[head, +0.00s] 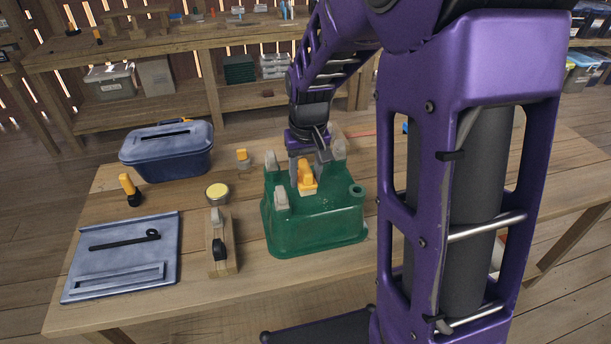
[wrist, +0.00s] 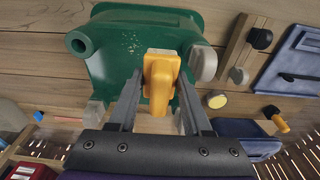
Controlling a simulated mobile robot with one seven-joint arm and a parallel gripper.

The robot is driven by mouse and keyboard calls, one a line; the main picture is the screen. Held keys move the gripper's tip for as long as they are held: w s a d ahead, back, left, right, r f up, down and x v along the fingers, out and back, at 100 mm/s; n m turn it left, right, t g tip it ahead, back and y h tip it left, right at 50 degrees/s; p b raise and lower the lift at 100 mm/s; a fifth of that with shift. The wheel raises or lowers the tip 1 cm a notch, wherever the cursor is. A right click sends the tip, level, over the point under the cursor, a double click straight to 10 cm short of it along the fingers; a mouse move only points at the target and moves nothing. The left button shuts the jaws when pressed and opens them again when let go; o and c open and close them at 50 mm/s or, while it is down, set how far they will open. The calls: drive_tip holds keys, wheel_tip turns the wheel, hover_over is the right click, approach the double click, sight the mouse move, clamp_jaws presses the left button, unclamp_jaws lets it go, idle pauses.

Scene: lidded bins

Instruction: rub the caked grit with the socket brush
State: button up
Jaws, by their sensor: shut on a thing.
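A yellow-orange brush (head: 307,178) with a pale block at its end is between the fingers of my gripper (head: 308,168). The wrist view shows the brush (wrist: 160,80) pinched, its pale end over the green bin (wrist: 110,25). Pale specks of caked grit (wrist: 131,45) lie on the bin's upturned bottom, just left of the brush end. The green bin (head: 315,232) stands upside down on the table, with grey feet at three corners and an open round socket (head: 355,190) at the right one. I cannot tell whether the brush touches the bin.
Left on the table (head: 160,312) are a blue lidded bin (head: 168,150), a flat blue-grey lid (head: 118,262) with a dark rod, an orange-handled tool (head: 129,188), a round yellow tin (head: 217,191) and a wooden block with a black knob (head: 220,245). Shelves stand behind.

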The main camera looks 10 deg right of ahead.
wheel_tip(320, 180, up, 2)
drive_tip(key=shift+p, duration=0.8)
drive_tip(key=shift+r, duration=0.5)
drive_tip(key=shift+s+f, duration=0.1)
drive_tip(key=shift+f, duration=0.05)
